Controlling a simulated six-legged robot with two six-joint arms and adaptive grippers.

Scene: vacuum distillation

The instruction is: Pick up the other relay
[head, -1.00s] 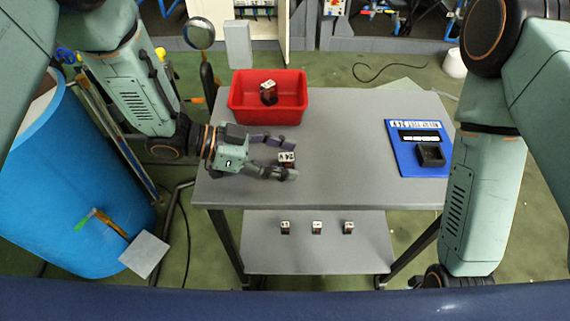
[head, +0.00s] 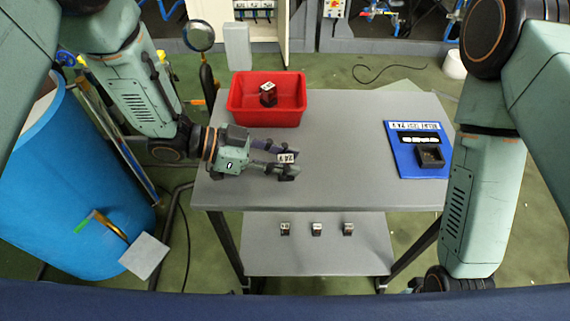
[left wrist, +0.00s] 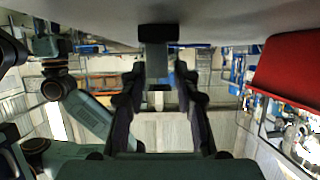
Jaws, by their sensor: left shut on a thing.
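A small dark relay with a white 24 V label (head: 288,157) is between the fingers of my left gripper (head: 285,168), which is shut on it over the grey table. In the left wrist view the relay's dark body (left wrist: 158,33) shows between the fingers, close to the table surface; I cannot tell whether it touches. Another dark relay with a white top (head: 268,95) is in the red bin (head: 267,118). My right arm comes down at the right, but its gripper is out of view.
A blue board (head: 407,165) with a dark square socket (head: 430,156) lies at the table's right. Three small relay-like blocks (head: 317,229) stand on the lower shelf (head: 317,260). The table's middle is clear. A blue barrel (head: 70,200) stands at the left.

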